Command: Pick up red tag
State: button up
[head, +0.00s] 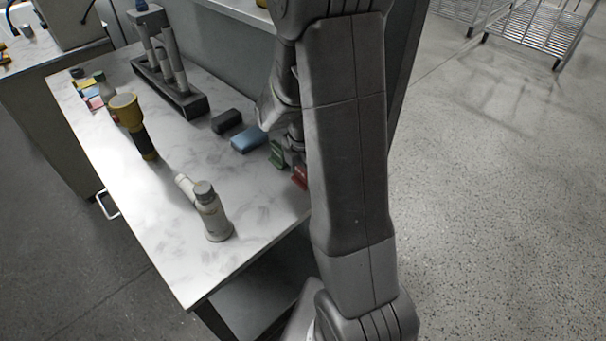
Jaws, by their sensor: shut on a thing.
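The red tag (299,178) shows as a small red piece at the table's right edge, partly hidden by my arm. My gripper (291,158) is at the red tag, pointing down and shut on it. My forearm hides much of the gripper, so the exact grip and whether the tag touches the table cannot be told. A small green piece (277,155) is just left of the gripper; whether it touches the gripper is unclear.
A blue block (249,139) and a black block (227,121) lie left of the gripper. A grey bottle (212,212) stands near the front, a yellow-black flashlight (133,124) farther left. A dark rack (180,98) stands behind. The marble tabletop (185,245) is clear at the front.

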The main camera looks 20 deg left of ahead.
jog(key=shift+r, duration=0.1)
jog(key=shift+r, duration=0.45)
jog(key=shift+s+d+r+b, duration=0.1)
jog(key=shift+d+r+b, duration=0.1)
jog(key=shift+r, duration=0.4)
jog(key=shift+s+d+r+b, duration=0.1)
jog(key=shift+d+r+b, duration=0.1)
jog(key=shift+r, duration=0.35)
jog(key=s+d+b, duration=0.1)
jog(key=s+d, duration=0.2)
jog(key=d, duration=0.4)
jog(key=s+d, duration=0.4)
jog(key=d, duration=0.4)
jog(key=shift+s+d+r+b, duration=0.2)
jog(key=shift+d+r+b, duration=0.05)
jog(key=shift+r+b, duration=0.1)
